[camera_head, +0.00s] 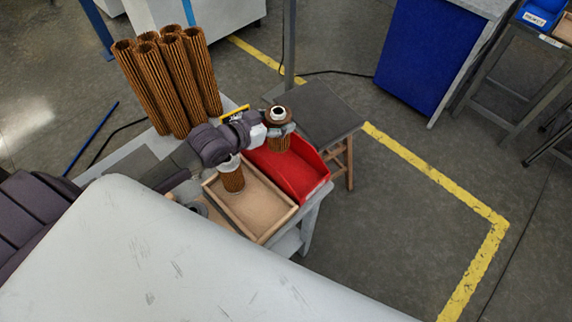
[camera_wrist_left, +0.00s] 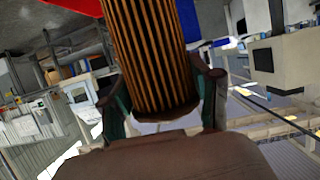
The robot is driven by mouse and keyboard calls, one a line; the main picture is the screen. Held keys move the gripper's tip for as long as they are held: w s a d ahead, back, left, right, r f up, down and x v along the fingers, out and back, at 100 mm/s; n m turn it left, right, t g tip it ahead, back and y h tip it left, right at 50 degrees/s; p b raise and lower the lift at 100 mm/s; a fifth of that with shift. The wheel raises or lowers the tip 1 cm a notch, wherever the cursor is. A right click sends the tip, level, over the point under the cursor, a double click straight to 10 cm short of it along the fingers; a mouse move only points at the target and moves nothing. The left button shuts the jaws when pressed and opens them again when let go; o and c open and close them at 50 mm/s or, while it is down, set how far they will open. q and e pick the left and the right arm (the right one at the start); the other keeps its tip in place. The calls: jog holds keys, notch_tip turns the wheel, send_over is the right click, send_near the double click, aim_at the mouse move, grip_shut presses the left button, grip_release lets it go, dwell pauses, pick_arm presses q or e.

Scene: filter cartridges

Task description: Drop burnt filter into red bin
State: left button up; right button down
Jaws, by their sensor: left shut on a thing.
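The bin is an open red tray on the table. In the left wrist view the held filter (camera_wrist_left: 148,50) fills the middle between the two fingers (camera_wrist_left: 165,100), with brown vertical pleats and a dark end rim. A strip of red shows at the top left there. How far the filter's lower end is above the bin floor cannot be told. My right gripper is not in view.
A wooden tray (camera_head: 263,224) beside the red bin holds another brown filter (camera_head: 232,180) standing upright. Several tall brown pleated cartridges (camera_head: 172,85) stand at the back left. A dark stool (camera_head: 318,108) is behind the bin. Open floor lies to the right.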

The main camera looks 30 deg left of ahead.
pick_arm(q)
jog(key=shift+f, duration=0.1)
jog(key=o, duration=1.2)
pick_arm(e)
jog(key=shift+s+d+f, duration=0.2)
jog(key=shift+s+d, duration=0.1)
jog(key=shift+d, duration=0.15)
pick_arm(q)
jog(key=shift+s, duration=0.1)
jog(key=v, duration=1.1)
jog(key=shift+s, duration=0.4)
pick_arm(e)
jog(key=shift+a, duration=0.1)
pick_arm(q)
jog(key=shift+a, duration=0.15)
